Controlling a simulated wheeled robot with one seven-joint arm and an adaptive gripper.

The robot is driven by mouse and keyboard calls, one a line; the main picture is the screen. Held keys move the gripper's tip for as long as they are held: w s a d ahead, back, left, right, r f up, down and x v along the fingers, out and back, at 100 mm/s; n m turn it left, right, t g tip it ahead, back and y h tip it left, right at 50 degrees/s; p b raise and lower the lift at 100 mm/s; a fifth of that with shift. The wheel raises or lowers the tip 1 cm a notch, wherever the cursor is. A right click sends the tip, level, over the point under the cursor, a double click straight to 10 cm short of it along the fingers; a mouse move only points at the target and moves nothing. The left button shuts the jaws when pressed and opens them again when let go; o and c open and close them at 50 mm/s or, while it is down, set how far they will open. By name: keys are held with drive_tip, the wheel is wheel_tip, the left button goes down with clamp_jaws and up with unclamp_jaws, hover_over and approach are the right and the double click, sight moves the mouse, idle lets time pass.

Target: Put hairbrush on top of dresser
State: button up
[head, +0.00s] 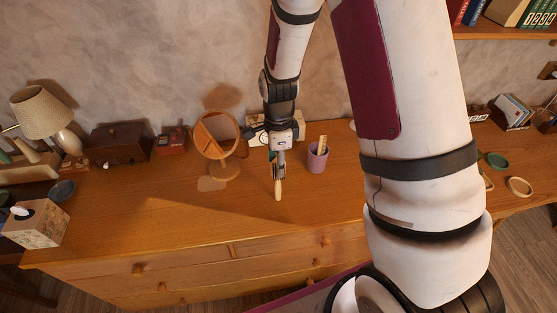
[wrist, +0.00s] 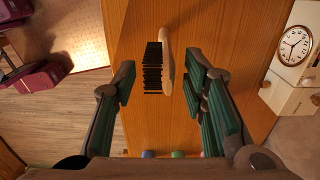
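The hairbrush (head: 278,190) is on the wooden dresser top (head: 215,225), below my gripper (head: 279,160). In the wrist view, the hairbrush (wrist: 167,58) has a pale wooden body, with black bristles pointing left. It lies between the lines of my two fingers, apparently resting on the dresser top (wrist: 210,30). My gripper (wrist: 160,88) is open, with a wide gap between its green-padded fingers. No finger visibly touches the brush. In the head view my gripper partly hides the brush's far end.
A round mirror (head: 217,135) stands left of my gripper, and a purple cup (head: 317,158) stands close to its right. A clock (wrist: 294,45) is at the wrist view's right. A tissue box (head: 38,224) and lamp (head: 42,112) are far left.

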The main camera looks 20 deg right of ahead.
wheel_tip(320, 180, up, 12)
drive_tip(key=b, duration=0.1)
drive_tip(key=s+r+n+t, duration=0.5)
drive_tip(key=s+r+n, duration=1.2)
drive_tip(key=n, duration=0.3)
drive_tip(key=shift+s+r+t, duration=0.3)
drive_tip(key=shift+s+r, duration=0.1)
drive_tip(key=shift+s, duration=0.45)
drive_tip(key=shift+d, duration=0.1)
